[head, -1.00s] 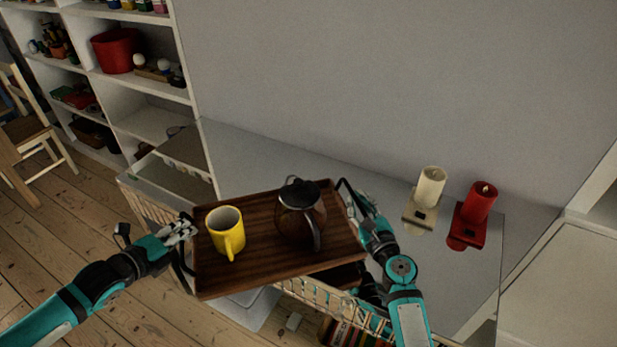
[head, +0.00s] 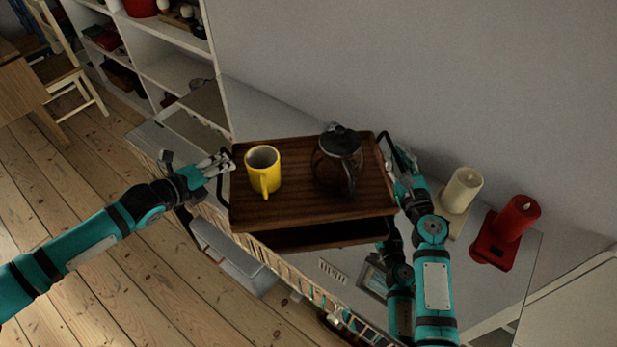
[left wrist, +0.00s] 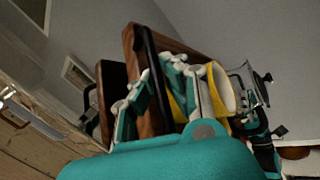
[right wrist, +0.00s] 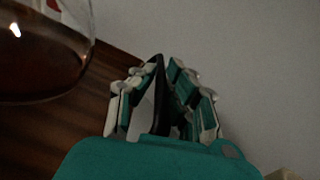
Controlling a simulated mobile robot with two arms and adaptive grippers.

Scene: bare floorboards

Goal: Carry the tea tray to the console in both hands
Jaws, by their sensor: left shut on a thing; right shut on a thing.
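The brown wooden tea tray (head: 300,208) is held over the console (head: 480,305), whose glossy top mirrors things. A dark shape below the tray looks like its reflection, so a gap seems to remain. A yellow mug (head: 264,170) stands on the tray's left part. A glass teapot (head: 337,165) with dark tea stands right of it. My left gripper (head: 224,166) is shut on the tray's left handle, a dark bar also seen in the left wrist view (left wrist: 152,75). My right gripper (head: 400,165) is shut on the right handle, which also shows in the right wrist view (right wrist: 160,90).
A cream candle (head: 463,190) and a red candle (head: 517,218) stand on the console, right of my right gripper. A grey wall (head: 400,60) rises behind. White shelves (head: 175,75) stand at the left back, with a wooden chair (head: 70,75) farther left.

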